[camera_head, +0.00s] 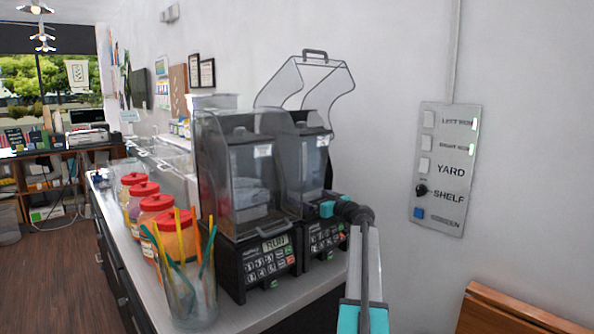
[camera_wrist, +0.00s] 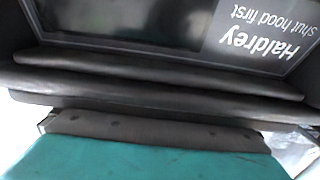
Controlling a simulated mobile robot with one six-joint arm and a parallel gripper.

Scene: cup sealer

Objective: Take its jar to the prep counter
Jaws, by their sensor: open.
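Two black blender machines stand side by side on the counter. The left machine (camera_head: 266,262) has its clear hood down over a jar, and its display reads "RUN". The right machine (camera_head: 326,236) has its clear hood (camera_head: 304,84) raised, with a smoky jar (camera_head: 306,165) standing in it, partly hidden by the left hood. My gripper (camera_head: 328,209) is open at the right machine, low beside its jar; its fingertips are hard to make out. In the wrist view, a dark surface carries a label (camera_wrist: 262,32) reading "Haldrey, shut hood first", upside down and very close.
Several red-lidded jars (camera_head: 157,208) and a clear container of coloured straws (camera_head: 188,285) stand on the steel counter (camera_head: 240,312) left of the machines. A switch panel (camera_head: 446,168) is on the wall at right. A wooden surface (camera_head: 520,312) is at lower right.

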